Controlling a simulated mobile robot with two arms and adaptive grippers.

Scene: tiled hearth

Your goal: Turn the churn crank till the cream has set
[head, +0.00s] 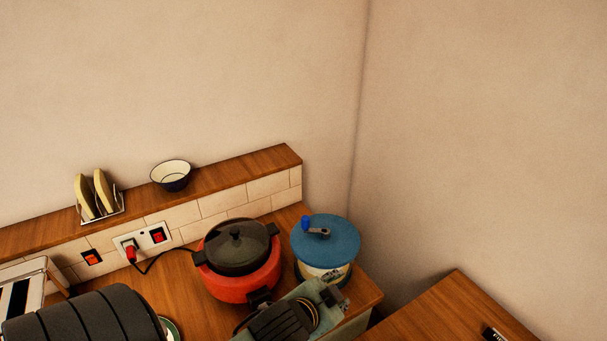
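The churn (320,272) stands on the wooden counter near the wall corner, just right of a red pot. It has a round blue lid (338,238), a pale body with a picture label and a blue foot. A short grey crank (316,232) lies across the lid's top, with a blue knob (305,223) at the left end. Nothing touches the crank. The cream inside is hidden by the lid. The churn's lower front is partly covered by a grey-green object.
A red pot (236,290) with a dark lid stands left of the churn. A large black ribbed shape (85,320) fills the lower left. The ledge holds a toast rack (102,216) and bowl (172,181).

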